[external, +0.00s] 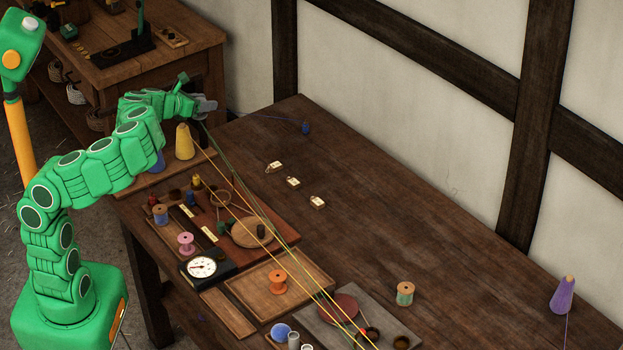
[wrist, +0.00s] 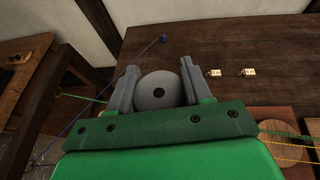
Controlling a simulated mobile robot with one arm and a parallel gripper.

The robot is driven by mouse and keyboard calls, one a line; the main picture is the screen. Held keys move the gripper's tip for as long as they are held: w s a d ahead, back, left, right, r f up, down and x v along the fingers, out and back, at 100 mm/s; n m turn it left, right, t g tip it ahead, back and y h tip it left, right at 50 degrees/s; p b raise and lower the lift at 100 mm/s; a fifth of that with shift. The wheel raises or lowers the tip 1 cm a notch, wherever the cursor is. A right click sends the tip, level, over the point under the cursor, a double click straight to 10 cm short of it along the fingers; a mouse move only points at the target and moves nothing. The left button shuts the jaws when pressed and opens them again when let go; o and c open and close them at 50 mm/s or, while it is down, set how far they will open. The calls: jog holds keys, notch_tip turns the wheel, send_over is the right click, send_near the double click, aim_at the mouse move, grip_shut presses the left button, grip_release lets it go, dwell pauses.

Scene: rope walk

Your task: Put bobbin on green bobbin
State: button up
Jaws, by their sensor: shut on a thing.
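My gripper (external: 208,105) is at the far left end of the long table, raised above it. In the wrist view, my gripper (wrist: 157,82) is shut on a round grey bobbin (wrist: 155,98), seen end-on with a dark centre hole. In the external view I cannot make out the held bobbin clearly. The green bobbin (external: 405,294), green thread between pale wooden ends, stands upright at the table's front right, far from my gripper. Nothing sits on top of it.
An orange bobbin (external: 278,282), a pink bobbin (external: 186,243) and a blue bobbin (external: 161,215) stand among boards and trays. A yellow cone (external: 184,142) is near my wrist. Taut yellow and green strings cross the table. A purple cone (external: 563,295) stands far right. The table's middle is mostly clear.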

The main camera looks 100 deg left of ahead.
jog(key=shift+r, duration=0.7)
jog(key=w+d+f, duration=0.1)
jog(key=w+d, duration=0.3)
jog(key=w, duration=0.6)
jog(key=w+d+f, duration=0.2)
jog(key=w+d, duration=0.2)
jog(key=w, duration=0.6)
jog(key=w+d+f, duration=0.1)
jog(key=w+d, duration=0.3)
jog(key=w, duration=0.6)
jog(key=w+d+r, duration=0.1)
jog(key=w+d, duration=0.5)
jog(key=d, duration=0.4)
jog(key=w+d+r+n+g, duration=0.1)
jog(key=w+d+r, duration=0.1)
jog(key=w+d, duration=0.65)
jog(key=w+d+r, duration=0.1)
jog(key=w+d, duration=0.4)
jog(key=d, duration=0.6)
send_over(408, 285)
jog(key=shift+y, duration=0.3)
jog(key=shift+f, duration=10.3)
